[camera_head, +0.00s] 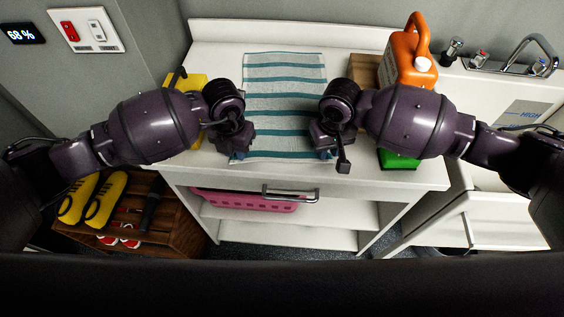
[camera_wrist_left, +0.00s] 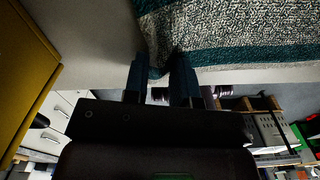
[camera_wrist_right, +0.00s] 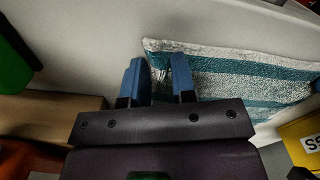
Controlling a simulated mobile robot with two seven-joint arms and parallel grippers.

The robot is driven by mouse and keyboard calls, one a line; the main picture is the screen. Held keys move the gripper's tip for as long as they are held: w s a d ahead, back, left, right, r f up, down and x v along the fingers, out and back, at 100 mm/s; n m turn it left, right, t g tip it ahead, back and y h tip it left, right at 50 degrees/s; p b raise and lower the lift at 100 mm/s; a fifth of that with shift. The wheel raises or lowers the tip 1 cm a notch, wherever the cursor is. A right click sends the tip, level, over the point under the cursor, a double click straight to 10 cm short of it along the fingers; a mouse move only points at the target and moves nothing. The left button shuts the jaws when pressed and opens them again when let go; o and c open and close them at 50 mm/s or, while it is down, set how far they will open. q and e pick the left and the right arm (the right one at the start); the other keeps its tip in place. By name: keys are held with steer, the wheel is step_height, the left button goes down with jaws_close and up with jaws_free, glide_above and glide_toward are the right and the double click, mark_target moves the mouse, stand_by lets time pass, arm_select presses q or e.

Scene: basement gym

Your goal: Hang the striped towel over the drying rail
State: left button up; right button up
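The striped towel (camera_head: 285,95), pale grey with teal bands, lies flat on the white cabinet top (camera_head: 400,180), its near end close to the front edge. My left gripper (camera_head: 237,151) is at the towel's near left corner. In the left wrist view its blue fingers (camera_wrist_left: 163,75) stand apart at the towel's edge (camera_wrist_left: 235,35). My right gripper (camera_head: 326,153) is at the near right corner. In the right wrist view its fingers (camera_wrist_right: 158,75) stand apart, with the towel's corner (camera_wrist_right: 156,46) by their tips. A chrome rail (camera_head: 291,195) runs along the cabinet's front, below the towel.
An orange jug (camera_head: 407,60), a wooden box (camera_head: 364,70) and a green item (camera_head: 398,160) stand to the right. A yellow object (camera_head: 190,88) is at left. A pink basket (camera_head: 235,200) sits on the shelf below. A sink with a tap (camera_head: 535,45) is far right.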

arm_select(q)
steer(key=shift+a, duration=0.1)
jaws_close()
arm_select(e)
steer(key=shift+d+f, duration=0.1)
jaws_close()
arm_select(q)
steer(key=shift+f, duration=0.1)
steer(key=shift+r, duration=0.2)
arm_select(e)
steer(key=shift+r, duration=0.2)
